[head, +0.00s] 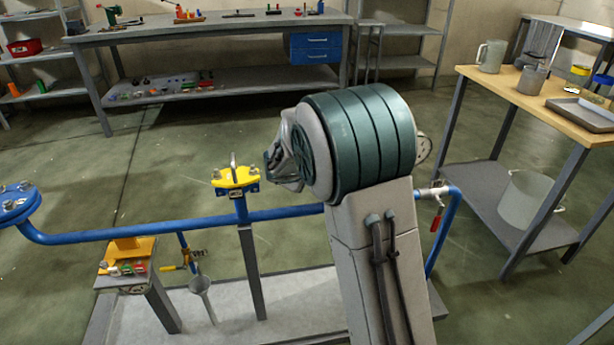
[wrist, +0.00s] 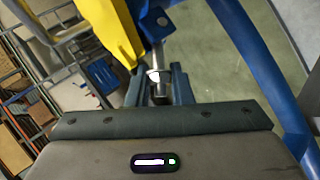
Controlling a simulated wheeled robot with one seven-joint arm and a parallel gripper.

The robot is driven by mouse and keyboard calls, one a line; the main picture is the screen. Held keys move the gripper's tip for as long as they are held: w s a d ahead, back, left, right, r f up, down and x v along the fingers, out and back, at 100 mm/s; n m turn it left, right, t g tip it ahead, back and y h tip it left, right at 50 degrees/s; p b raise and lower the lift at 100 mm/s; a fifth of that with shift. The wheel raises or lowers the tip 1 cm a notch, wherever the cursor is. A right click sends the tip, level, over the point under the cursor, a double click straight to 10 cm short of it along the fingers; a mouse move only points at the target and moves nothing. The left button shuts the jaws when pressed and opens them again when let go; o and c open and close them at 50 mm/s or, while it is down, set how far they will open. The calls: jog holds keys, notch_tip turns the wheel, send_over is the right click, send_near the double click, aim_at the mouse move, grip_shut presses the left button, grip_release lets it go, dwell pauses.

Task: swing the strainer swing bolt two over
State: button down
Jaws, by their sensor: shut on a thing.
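The strainer has a yellow cover (head: 236,178) on the blue pipe in the head view, with bolts at its edge and a grey handle on top. In the wrist view the yellow part (wrist: 118,35) fills the upper left. A silver swing bolt (wrist: 153,76) hangs beside it. My gripper (wrist: 158,92) is shut on this bolt, one dark finger on each side. Which numbered bolt it is cannot be read.
A blue pipe (head: 130,234) runs left to a flange (head: 16,204). A small stand (head: 127,250) with coloured items and a funnel (head: 201,290) are at the lower left. A wooden-topped table (head: 540,100) stands at right. Blue pipe (wrist: 262,75) passes close right of the gripper.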

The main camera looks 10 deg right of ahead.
jog(key=shift+d, duration=0.15)
dwell(0.4)
jog(key=c, duration=1.5)
grip_release()
jog(key=shift+c, duration=0.2)
jog(key=shift+r, duration=0.1)
